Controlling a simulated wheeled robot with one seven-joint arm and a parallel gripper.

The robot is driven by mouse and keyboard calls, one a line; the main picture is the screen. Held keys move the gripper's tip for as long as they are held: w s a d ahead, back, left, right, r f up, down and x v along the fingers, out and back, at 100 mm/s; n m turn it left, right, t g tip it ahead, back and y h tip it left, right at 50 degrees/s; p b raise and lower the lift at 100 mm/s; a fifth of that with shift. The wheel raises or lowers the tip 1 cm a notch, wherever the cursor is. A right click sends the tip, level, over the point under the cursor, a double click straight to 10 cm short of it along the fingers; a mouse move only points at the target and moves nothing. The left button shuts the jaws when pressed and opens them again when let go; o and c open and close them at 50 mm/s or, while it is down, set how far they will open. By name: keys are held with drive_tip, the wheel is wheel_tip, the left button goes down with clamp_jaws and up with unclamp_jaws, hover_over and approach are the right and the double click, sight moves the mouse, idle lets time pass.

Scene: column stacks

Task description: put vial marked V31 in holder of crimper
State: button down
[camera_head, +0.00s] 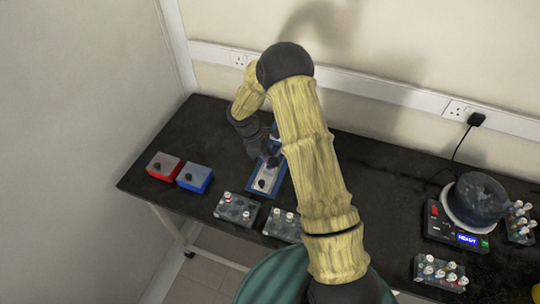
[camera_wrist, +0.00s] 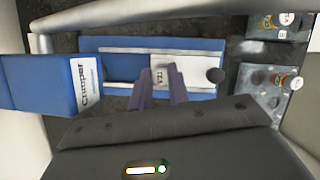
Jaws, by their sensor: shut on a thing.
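The crimper's blue base (camera_wrist: 125,44) lies below my gripper in the wrist view, with two pale rails and a white sliding plate (camera_wrist: 195,70) with a black knob (camera_wrist: 215,75). My gripper (camera_wrist: 162,84) is shut, its fingertips over the plate. A small white label (camera_wrist: 159,75) that seems to read V31, turned on its side, shows between the fingertips; it appears to be on the held vial, whose body is hidden. I cannot tell whether the vial touches the plate. In the head view the crimper (camera_head: 263,180) is partly behind my arm, with my gripper (camera_head: 271,157) over it.
The crimper's blue block labelled "Crimper" (camera_wrist: 45,82) stands left in the wrist view. Grey vial racks (camera_head: 236,209) (camera_head: 283,225) stand in front of the crimper. Red (camera_head: 165,167) and blue (camera_head: 194,177) boxes stand left, a round dark machine (camera_head: 475,200) right.

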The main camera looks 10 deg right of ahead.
drive_tip(key=shift+f+b, duration=0.45)
drive_tip(key=shift+f, duration=0.45)
idle(0.8)
drive_tip(key=c, duration=0.9)
unclamp_jaws()
drive_tip(key=shift+r, duration=0.1)
drive_tip(key=shift+w+r+p, duration=0.1)
drive_tip(key=shift+r+p, duration=2.25)
drive_tip(key=shift+r, duration=0.6)
